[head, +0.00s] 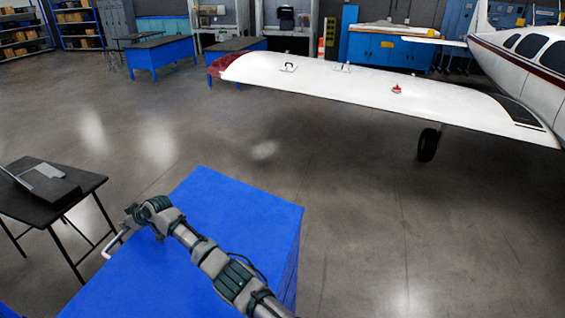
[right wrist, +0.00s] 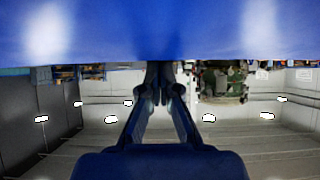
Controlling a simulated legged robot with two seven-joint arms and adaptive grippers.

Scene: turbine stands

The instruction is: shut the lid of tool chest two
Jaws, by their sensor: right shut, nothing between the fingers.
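A blue tool chest (head: 235,215) stands in the lower middle of the head view. Its top looks flat, and I cannot tell whether a gap lies under the lid. No number shows on it. A pale bar handle (head: 115,245) sticks out at its left edge. My right arm reaches across the top from the lower right, its end (head: 140,212) by the left edge near the handle. In the right wrist view my right gripper (right wrist: 160,92) is shut and empty, its tips close to a broad blue surface (right wrist: 90,30). My left gripper is not in view.
A dark table (head: 85,185) with a grey laptop-like case (head: 40,180) stands at the left. A white aircraft wing (head: 350,85) spans the back right above a wheel (head: 428,145). Blue workbenches (head: 160,55) line the back. The floor between is clear.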

